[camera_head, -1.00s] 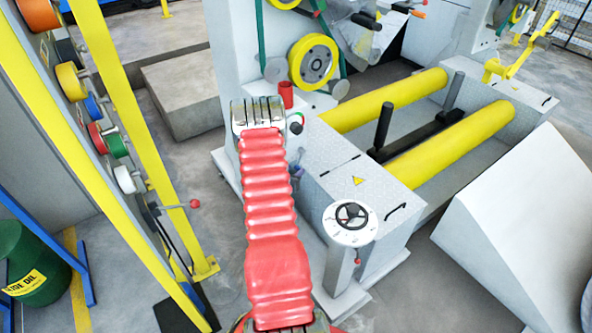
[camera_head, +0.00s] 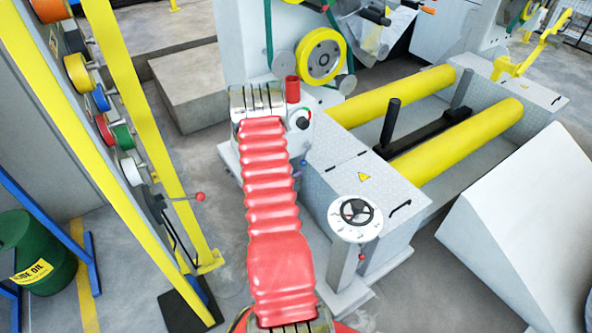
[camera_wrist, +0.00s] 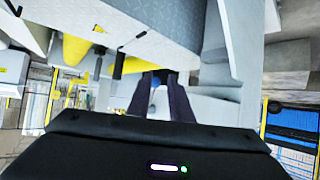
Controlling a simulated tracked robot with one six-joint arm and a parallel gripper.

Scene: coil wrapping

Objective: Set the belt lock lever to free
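I cannot tell for certain which control is the belt lock lever. A dark green belt (camera_head: 268,35) runs beside a yellow-rimmed wheel (camera_head: 320,56) on the machine's grey upright. Just right of my wrist is a light plate with a black knob (camera_head: 303,123). A small purple-blue handle (camera_head: 297,172) shows below it, partly hidden by my red-sleeved arm. In the wrist view my gripper (camera_wrist: 160,76) has two dark fingers apart, pointing toward the machine. A small blue patch (camera_wrist: 157,84) shows in the gap; I cannot tell whether it is near. In the head view my fingers are hidden.
A red-knobbed lever (camera_head: 200,197) sticks out from the yellow-framed rack at left. A black handwheel (camera_head: 357,211) stands on a white post, with a red knob (camera_head: 361,257) below. Yellow rollers (camera_head: 455,140) lie at right. Open floor lies left of my arm.

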